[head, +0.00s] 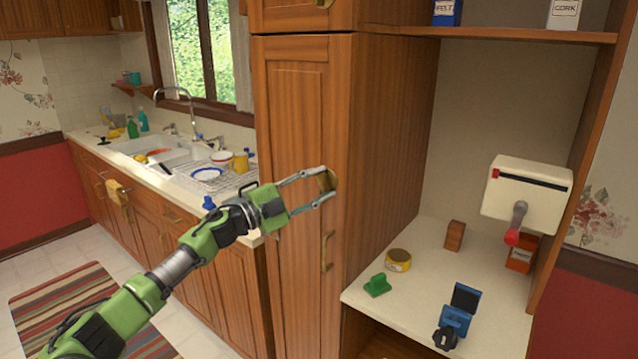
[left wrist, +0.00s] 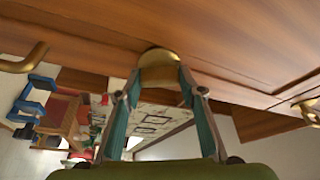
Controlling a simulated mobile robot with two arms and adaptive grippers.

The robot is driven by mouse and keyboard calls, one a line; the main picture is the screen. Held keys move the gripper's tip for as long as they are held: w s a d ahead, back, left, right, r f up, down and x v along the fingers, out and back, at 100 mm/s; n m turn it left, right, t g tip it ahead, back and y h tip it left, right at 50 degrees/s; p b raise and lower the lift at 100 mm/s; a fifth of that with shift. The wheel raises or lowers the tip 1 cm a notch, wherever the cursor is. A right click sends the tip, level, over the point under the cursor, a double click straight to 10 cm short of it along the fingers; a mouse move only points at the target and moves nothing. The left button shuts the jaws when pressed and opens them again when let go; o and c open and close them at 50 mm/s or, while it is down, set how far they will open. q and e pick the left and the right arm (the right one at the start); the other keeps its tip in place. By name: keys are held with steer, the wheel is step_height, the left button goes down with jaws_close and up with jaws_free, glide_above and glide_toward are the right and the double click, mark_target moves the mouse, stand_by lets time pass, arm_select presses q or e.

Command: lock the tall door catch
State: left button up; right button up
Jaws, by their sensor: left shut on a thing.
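The tall wooden door (head: 297,120) stands shut in the cabinet at the middle of the head view. Its brass catch (head: 328,180) is a small rounded piece near the door's right edge. My left gripper (head: 326,187) is shut on the catch, with a finger on either side of it. In the left wrist view the brass catch (left wrist: 160,66) sits between my fingertips, against the wood. The fingers hide part of it, so its exact turn is hard to tell. My right gripper is not in view.
A brass door handle (head: 326,250) is below the catch. To the right, an open niche has a counter (head: 420,300) with a yellow tin (head: 398,261), a green block (head: 377,286) and a blue device (head: 456,318). A white box with a crank (head: 527,190) hangs there. A sink counter is at left.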

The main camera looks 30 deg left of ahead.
arm_select(q)
steer(key=m, duration=0.1)
steer(key=m+g+p, duration=0.1)
steer(key=m, duration=0.1)
steer(key=shift+r+m+p, duration=0.2)
steer(key=shift+m+p, duration=0.1)
steer(key=shift+f+m+g+p, duration=0.15)
steer(key=shift+m+g+p, duration=0.5)
steer(key=shift+m, duration=0.45)
steer(key=shift+o, duration=0.2)
steer(key=o, duration=1.1)
steer(key=shift+s, duration=0.1)
steer(key=shift+v, duration=5.9)
